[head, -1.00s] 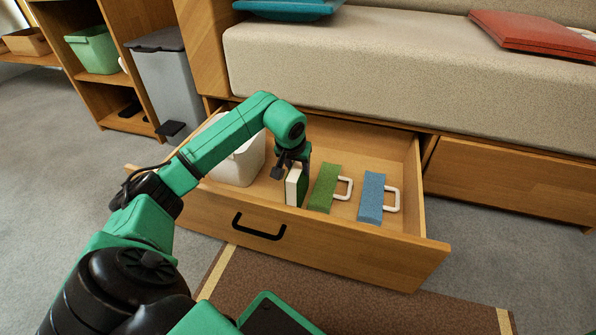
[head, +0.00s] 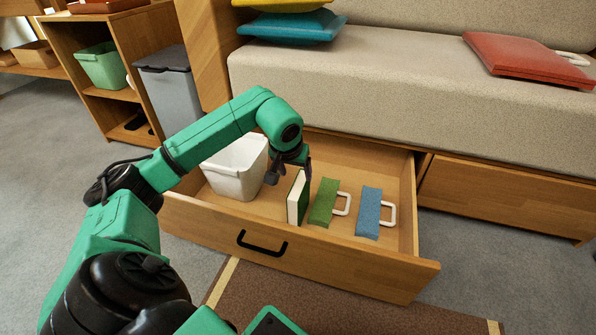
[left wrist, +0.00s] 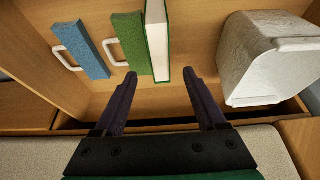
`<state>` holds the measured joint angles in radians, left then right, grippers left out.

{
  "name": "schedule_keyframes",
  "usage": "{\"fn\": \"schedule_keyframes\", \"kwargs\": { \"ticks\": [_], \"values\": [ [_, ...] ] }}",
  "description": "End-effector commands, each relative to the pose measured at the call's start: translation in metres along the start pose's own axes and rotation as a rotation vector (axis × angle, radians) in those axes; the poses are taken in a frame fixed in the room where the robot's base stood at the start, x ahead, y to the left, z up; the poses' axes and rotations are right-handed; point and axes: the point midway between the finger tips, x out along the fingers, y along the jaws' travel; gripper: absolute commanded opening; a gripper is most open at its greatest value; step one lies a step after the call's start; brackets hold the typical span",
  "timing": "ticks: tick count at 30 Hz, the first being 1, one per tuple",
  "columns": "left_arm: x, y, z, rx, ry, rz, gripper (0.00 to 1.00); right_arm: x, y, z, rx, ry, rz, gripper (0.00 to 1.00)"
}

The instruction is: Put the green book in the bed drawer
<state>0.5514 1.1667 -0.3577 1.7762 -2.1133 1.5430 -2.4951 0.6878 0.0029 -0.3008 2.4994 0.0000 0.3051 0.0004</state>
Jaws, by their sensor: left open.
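The green book (head: 297,198), with white page edges, stands upright inside the open bed drawer (head: 300,256). It also shows in the left wrist view (left wrist: 157,40), close beside the green block with a white handle. My left gripper (head: 290,172) is open and empty, at the book's far end. In the left wrist view the fingertips (left wrist: 172,76) are apart, with the book's near end just beyond and between them. My right gripper is not in view.
A white bin (head: 236,170) stands in the drawer left of the book. A green block (head: 323,202) and a blue block (head: 369,213), both with white handles, lie to its right. The sofa seat (head: 400,95) overhangs behind the drawer.

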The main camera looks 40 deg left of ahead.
Motion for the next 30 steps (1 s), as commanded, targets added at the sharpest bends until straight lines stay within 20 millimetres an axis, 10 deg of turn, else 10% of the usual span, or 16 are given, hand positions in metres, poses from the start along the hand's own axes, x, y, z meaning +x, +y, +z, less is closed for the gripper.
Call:
{"fn": "schedule_keyframes", "kwargs": {
  "ticks": [4,16,21,26,30],
  "values": [
    [-0.029,0.000,-0.001,0.001,0.000,-0.002,0.73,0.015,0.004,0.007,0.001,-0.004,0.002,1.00],
    [-0.031,0.002,0.001,-0.001,-0.001,0.004,0.73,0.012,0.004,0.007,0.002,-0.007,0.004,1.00],
    [-0.053,0.082,0.018,-0.120,-0.047,0.276,0.73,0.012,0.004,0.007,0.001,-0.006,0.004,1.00],
    [-0.169,0.226,0.067,-0.422,-0.384,0.858,0.73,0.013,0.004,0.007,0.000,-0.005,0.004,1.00],
    [-0.334,0.277,0.114,-0.655,-1.035,1.225,0.73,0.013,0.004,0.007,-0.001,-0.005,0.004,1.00]
  ]
}}
